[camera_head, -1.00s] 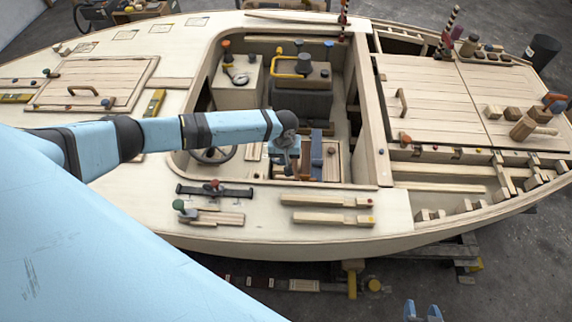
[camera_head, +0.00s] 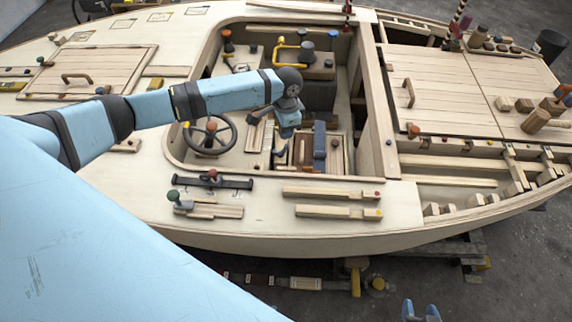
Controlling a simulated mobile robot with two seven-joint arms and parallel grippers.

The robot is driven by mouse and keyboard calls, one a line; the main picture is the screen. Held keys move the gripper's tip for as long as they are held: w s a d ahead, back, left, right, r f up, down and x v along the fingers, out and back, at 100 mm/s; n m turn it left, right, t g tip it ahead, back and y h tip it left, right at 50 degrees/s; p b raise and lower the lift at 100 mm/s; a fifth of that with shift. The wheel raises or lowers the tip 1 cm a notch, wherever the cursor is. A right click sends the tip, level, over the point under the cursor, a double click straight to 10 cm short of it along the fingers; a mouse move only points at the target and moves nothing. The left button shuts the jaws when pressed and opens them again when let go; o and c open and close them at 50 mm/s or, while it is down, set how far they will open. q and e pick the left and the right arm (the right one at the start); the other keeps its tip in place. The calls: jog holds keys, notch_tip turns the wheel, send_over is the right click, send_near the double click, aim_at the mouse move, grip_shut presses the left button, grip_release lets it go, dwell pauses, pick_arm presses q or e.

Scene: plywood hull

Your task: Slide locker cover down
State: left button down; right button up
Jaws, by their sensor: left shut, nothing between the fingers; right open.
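Slatted wooden panels with a blue-grey bar (camera_head: 319,145) lie low in the cockpit in the head view. One of these panels (camera_head: 334,153) may be the locker cover, but I cannot tell which part it is. My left gripper (camera_head: 281,149) points down just left of the bar, shut and empty. I cannot tell whether it touches the wood below. My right gripper (camera_head: 422,311) shows only its blue fingertips at the bottom edge, open and away from the boat.
A steering wheel (camera_head: 208,136) stands left of my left gripper. The cockpit wall (camera_head: 378,115) bounds the right side. Wooden bars (camera_head: 330,193) lie on the near deck.

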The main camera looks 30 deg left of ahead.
aim_at(286, 168)
pick_arm(q)
jog(key=f+m+b, duration=0.2)
jog(key=f+m, duration=0.2)
jog(key=m, duration=0.3)
jog(key=f+m+g+b, duration=0.1)
jog(key=f+m, duration=0.4)
jog(key=m, duration=0.3)
jog(key=f+m+h+b, duration=0.1)
jog(key=f+m+b, duration=0.1)
jog(key=f+m, duration=0.2)
jog(key=shift+s+d+f+m+g+b, duration=0.1)
jog(key=shift+s+f+m+g+b, duration=0.1)
jog(key=shift+m, duration=0.65)
jog(key=shift+s+d+f+m+g+b, duration=0.1)
jog(key=shift+f+m+g, duration=0.1)
jog(key=shift+m, duration=0.65)
jog(key=shift+f, duration=0.35)
jog(key=shift+f, duration=0.1)
